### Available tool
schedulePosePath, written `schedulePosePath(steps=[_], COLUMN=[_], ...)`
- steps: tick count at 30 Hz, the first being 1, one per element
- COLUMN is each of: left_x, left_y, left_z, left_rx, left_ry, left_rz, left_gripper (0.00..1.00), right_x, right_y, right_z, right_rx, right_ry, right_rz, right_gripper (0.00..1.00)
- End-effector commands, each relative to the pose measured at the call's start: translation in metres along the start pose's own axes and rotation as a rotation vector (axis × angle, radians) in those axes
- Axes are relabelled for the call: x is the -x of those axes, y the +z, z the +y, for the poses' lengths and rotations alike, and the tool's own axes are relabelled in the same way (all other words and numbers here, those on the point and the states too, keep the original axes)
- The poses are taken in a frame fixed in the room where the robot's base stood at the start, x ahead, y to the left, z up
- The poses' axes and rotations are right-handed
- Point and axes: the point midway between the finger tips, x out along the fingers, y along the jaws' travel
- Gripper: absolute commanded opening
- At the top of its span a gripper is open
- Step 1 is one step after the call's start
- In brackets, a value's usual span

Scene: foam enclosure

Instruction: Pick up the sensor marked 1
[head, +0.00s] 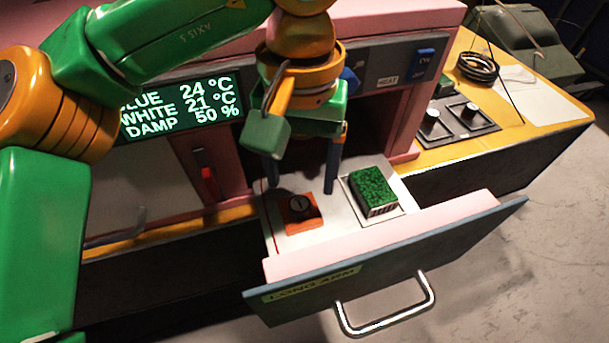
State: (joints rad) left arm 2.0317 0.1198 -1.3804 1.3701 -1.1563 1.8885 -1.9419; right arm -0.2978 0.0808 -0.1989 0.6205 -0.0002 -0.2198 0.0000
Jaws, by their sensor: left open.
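An open drawer (480,210) holds two small items. An orange block (292,222) with a dark round piece (301,205) on top sits in its left part. A faint light mark shows on the dark piece; I cannot read it as a 1. A green speckled block (372,188) with a striped white side sits on a pale square to the right. My left gripper (302,185) is open and empty, fingers pointing down, above and just behind the orange block. Its fingers appear apart from both items. My right gripper is not in view.
The drawer front with its metal handle (388,318) sticks out toward me. Behind stands a pink cabinet with a lit display (180,108) and a red lever (208,182). Black knobs (431,117), a cable coil (478,67) and a dark green case (525,42) are at the right.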

Motion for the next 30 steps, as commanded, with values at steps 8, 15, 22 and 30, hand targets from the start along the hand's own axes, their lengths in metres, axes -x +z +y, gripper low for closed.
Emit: schedulePosePath(steps=[8,15,22,30], left_x=[-0.046,-0.047,-0.047,-0.046], left_y=[-0.002,-0.002,-0.002,-0.002], left_z=[0.004,0.005,0.005,0.005], left_rx=[0.002,0.003,0.003,0.004], left_ry=[0.005,0.008,0.009,0.009], left_rz=[-0.002,-0.002,-0.002,-0.002], left_gripper=[0.73,0.65,0.03,0.00], right_x=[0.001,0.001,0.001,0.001], right_y=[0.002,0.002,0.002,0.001], right_z=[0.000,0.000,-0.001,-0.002], right_rx=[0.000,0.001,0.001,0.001], right_ry=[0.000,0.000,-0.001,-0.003], right_rz=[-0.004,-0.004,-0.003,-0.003], right_gripper=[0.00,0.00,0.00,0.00])
